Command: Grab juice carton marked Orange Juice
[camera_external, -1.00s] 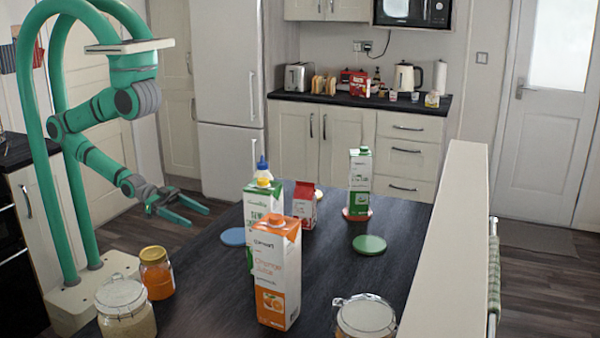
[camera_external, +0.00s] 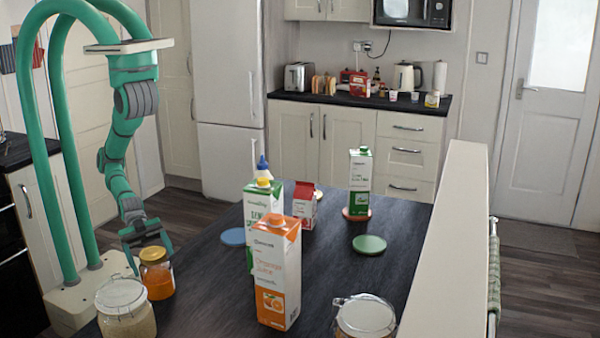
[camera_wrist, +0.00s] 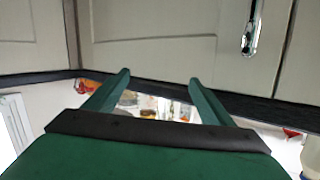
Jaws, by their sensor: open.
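The orange juice carton (camera_external: 275,280) stands upright near the front of the dark table. It is white and orange with an orange cap, and its label reads Orange Juice. My gripper (camera_external: 148,250) is open and empty at the table's left edge, by the orange jar, well to the left of the carton. In the wrist view my gripper's two fingers (camera_wrist: 158,88) are spread with nothing between them. The carton cannot be made out in the wrist view, which shows cabinet fronts and a counter edge, seemingly upside down.
A glass jar (camera_external: 365,318) is at front right.

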